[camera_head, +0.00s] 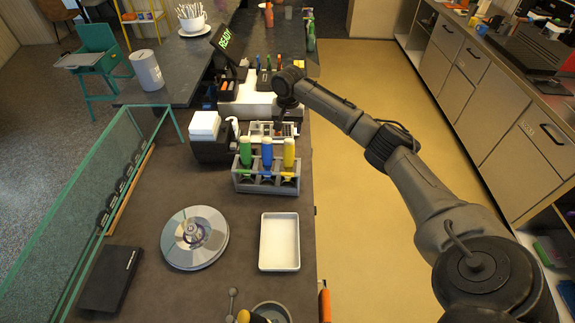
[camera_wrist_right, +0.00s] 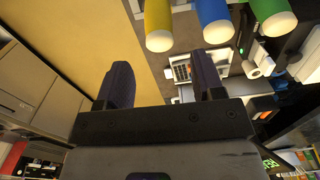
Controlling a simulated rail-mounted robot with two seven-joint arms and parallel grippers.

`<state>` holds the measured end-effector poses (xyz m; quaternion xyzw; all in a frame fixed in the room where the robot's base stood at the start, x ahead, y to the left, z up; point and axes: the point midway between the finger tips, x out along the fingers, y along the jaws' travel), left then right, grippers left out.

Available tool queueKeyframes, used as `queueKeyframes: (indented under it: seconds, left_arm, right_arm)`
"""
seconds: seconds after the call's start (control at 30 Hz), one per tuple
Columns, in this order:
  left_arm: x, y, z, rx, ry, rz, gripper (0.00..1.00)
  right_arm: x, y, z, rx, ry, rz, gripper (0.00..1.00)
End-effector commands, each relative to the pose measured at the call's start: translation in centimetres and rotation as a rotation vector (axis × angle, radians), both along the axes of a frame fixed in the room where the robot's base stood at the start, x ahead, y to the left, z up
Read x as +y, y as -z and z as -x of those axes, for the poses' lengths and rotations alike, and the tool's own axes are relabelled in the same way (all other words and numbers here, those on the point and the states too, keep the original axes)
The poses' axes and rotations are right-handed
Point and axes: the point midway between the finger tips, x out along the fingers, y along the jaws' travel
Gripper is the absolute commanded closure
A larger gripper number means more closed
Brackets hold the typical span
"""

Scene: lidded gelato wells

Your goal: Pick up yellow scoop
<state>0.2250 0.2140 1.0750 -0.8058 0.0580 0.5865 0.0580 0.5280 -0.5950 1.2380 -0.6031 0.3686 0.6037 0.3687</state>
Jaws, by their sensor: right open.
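The yellow scoop (camera_head: 289,153) stands handle up in the right slot of a grey rack (camera_head: 266,183), beside a blue scoop (camera_head: 267,152) and a green scoop (camera_head: 245,152). My right gripper (camera_head: 279,128) hangs behind the rack, partly hidden. In the right wrist view its two dark fingers (camera_wrist_right: 160,70) are apart with nothing between them. The yellow handle (camera_wrist_right: 158,25) shows just beyond the fingers there, apart from them. The blue handle (camera_wrist_right: 213,22) and green handle (camera_wrist_right: 272,15) are to its right. The scoop heads are largely hidden. My left gripper is not seen.
A white tray (camera_head: 279,243) and a round metallic lid (camera_head: 194,238) lie on the counter in front of the rack. A dark box with white napkins (camera_head: 205,125) stands left of it. A card terminal (camera_head: 228,50) is behind.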

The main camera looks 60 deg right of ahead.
Motion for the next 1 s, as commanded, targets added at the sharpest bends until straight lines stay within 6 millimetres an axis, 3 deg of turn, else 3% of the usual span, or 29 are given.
queueKeyframes:
  seconds: [0.3,0.57,1.0]
  left_arm:
    - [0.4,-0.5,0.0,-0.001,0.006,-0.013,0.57]
    - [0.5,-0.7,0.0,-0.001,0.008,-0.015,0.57]
    - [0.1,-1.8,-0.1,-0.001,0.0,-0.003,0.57]
  right_arm:
    - [0.0,4.7,0.0,0.002,-0.003,0.0,0.38]
    - [0.1,5.9,0.1,0.001,-0.004,0.0,0.38]
    - [0.4,10.6,0.7,0.0,-0.003,0.001,0.38]
